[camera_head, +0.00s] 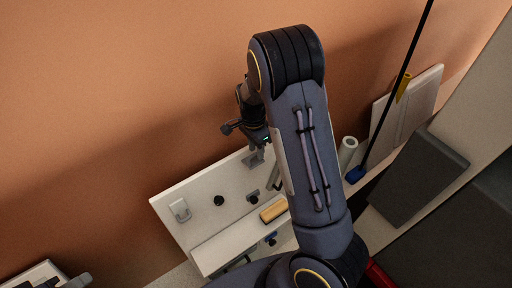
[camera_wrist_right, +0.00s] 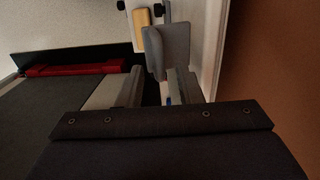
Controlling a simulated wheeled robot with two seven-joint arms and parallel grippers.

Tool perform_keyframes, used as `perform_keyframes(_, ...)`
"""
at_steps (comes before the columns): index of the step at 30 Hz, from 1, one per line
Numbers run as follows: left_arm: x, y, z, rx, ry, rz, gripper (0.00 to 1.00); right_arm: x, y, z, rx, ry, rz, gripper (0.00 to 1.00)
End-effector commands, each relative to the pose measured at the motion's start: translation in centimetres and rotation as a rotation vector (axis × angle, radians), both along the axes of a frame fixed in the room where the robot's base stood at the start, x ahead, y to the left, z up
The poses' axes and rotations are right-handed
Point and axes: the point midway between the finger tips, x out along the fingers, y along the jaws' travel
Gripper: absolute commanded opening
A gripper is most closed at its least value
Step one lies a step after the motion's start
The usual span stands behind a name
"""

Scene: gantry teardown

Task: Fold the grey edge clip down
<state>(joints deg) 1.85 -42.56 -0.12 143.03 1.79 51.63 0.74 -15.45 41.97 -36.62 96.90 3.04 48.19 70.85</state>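A grey clip (camera_head: 180,210) sits near the upper left edge of a white panel (camera_head: 168,203), which leans by the orange wall. My right gripper (camera_head: 257,152) is over the panel's upper edge, well to the right of this clip. A small grey part at its tip is hard to separate from the fingers. In the right wrist view, a grey plate-like piece (camera_wrist_right: 166,52) stands beyond the gripper's dark body, beside the white panel (camera_wrist_right: 209,45). My left gripper is not clearly in view.
My right arm hides the panel's right part. A white roll (camera_head: 347,152), a black pole (camera_head: 398,85) and a dark grey box (camera_head: 420,178) stand to the right.

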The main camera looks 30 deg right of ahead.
Motion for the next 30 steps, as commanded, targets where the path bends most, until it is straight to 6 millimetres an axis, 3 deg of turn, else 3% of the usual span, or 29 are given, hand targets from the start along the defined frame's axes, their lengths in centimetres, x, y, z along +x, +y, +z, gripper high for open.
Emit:
perform_keyframes(1,0.0,0.0,0.0,0.0,0.0,0.0,0.32,0.0,0.0,0.0,0.0,0.0,0.0,0.29)
perform_keyframes(8,0.0,0.0,0.0,0.0,0.0,0.0,0.32,0.0,0.0,0.0,0.0,0.0,0.0,0.0)
perform_keyframes(20,0.0,0.0,-0.8,0.0,0.0,0.0,0.32,-0.4,0.0,-0.3,0.004,-0.043,-0.001,0.0)
perform_keyframes(30,0.0,0.0,-4.7,0.0,0.0,0.0,0.32,-2.1,-0.1,-1.8,0.025,-0.273,-0.001,0.0)
